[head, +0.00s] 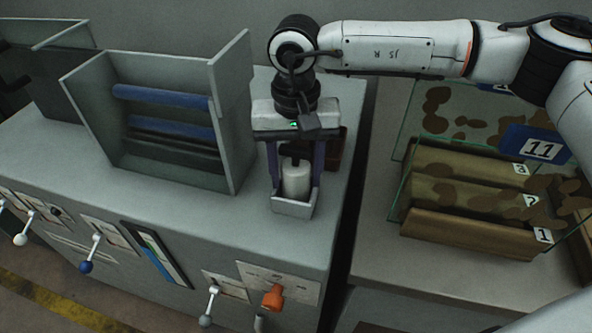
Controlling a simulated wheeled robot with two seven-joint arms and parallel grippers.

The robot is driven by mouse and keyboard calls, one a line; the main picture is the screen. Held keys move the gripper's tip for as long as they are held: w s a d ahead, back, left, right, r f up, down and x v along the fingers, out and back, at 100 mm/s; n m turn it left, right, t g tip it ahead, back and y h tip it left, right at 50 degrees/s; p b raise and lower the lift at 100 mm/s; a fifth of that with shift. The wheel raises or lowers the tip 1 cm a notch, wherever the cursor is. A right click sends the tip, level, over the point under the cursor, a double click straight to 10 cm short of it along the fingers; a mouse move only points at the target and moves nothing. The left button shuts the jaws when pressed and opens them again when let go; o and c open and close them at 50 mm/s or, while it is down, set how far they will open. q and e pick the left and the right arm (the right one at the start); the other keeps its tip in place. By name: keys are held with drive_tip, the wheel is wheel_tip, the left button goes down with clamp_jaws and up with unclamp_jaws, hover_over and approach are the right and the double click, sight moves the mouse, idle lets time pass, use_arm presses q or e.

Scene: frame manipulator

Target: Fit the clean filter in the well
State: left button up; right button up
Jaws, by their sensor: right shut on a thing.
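A white cylindrical filter (296,183) with a dark top stands upright at a small grey square well (292,208) near the front edge of the grey bench. The well's front wall hides the filter's lower end, so I cannot tell how deep it sits. My right gripper (295,170) points straight down from above, its two fingers on either side of the filter, and is shut on it. The filter's dark top shows between the fingers. My left gripper is out of view.
A grey open box (85,100) with blue rollers stands left of the well. A dark brown block (336,148) is behind the gripper. Right, past a gap, a glass-sided case holds numbered, brown-stained rolls (470,195).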

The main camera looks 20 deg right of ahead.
sight(296, 149)
drive_tip(key=shift+f, duration=0.2)
drive_tip(key=o, duration=1.2)
wheel_tip(296, 149, up, 10)
drive_tip(key=shift+r, duration=0.1)
drive_tip(key=shift+s, duration=0.1)
